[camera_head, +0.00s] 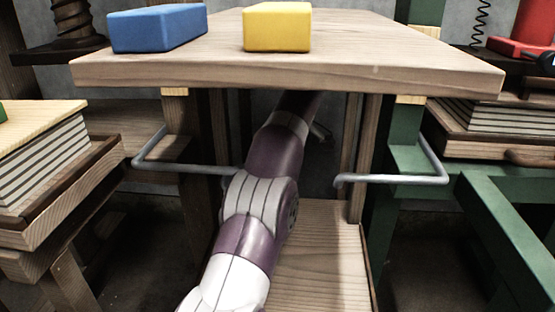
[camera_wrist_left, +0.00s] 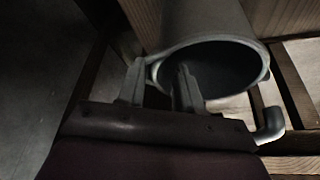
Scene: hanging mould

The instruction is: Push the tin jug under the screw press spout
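In the left wrist view, a grey metal cylinder, seemingly the tin jug (camera_wrist_left: 205,20), has its round open rim toward me. My left gripper (camera_wrist_left: 160,84) is at that rim with its fingers apart. The right finger overlaps the dark opening; the left one is beside the rim's left edge. I cannot tell whether either touches the wall. In the head view my purple and white arm reaches under the wooden tabletop, and its gripper and the jug are hidden there. I cannot make out the press spout. My right gripper is in neither view.
A blue block (camera_head: 156,28) and a yellow block (camera_head: 277,27) lie on the wooden tabletop (camera_head: 330,62). Grey metal bars stick out at left (camera_head: 185,168) and right (camera_head: 392,179). Layered stacks stand at left (camera_head: 42,150) and right (camera_head: 500,117). A wooden board (camera_head: 322,255) lies below.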

